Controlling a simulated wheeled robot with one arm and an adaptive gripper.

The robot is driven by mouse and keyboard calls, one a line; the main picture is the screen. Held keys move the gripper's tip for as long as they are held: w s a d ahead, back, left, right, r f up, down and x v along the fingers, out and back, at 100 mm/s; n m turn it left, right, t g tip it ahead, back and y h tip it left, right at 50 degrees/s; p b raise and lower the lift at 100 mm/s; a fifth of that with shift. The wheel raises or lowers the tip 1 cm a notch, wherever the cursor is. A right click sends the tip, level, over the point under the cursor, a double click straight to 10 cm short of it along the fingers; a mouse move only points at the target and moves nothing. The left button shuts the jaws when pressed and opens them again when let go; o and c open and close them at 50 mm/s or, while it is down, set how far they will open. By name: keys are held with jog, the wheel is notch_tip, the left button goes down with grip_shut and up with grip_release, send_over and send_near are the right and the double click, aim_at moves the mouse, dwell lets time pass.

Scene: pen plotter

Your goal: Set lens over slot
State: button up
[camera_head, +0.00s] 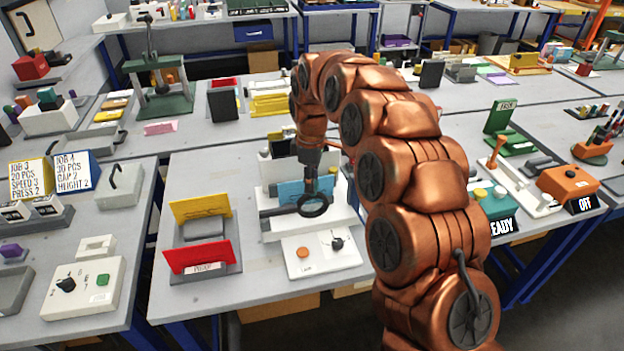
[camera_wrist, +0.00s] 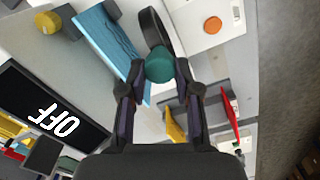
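The lens is a dark ring (camera_head: 313,205) over the front of the white plotter, with a dark bar reaching left from it. In the wrist view the ring (camera_wrist: 153,27) shows edge-on behind a teal knob (camera_wrist: 160,67). My gripper (camera_wrist: 160,72) has a fingertip on each side of this knob and appears closed on it. In the head view my gripper (camera_head: 311,187) points down at the ring's rear edge. I cannot make out the slot.
A white panel with an orange button (camera_head: 303,252) and a black knob (camera_head: 337,243) is in front. A holder with yellow (camera_head: 200,207) and red (camera_head: 198,257) plates stands left. An OFF sign (camera_wrist: 55,122) shows in the wrist view. Bare table lies front left.

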jog(key=o, duration=0.5)
jog(key=shift+c, duration=0.2)
jog(key=shift+w+r, duration=0.1)
notch_tip(320, 180, up, 12)
dwell(0.4)
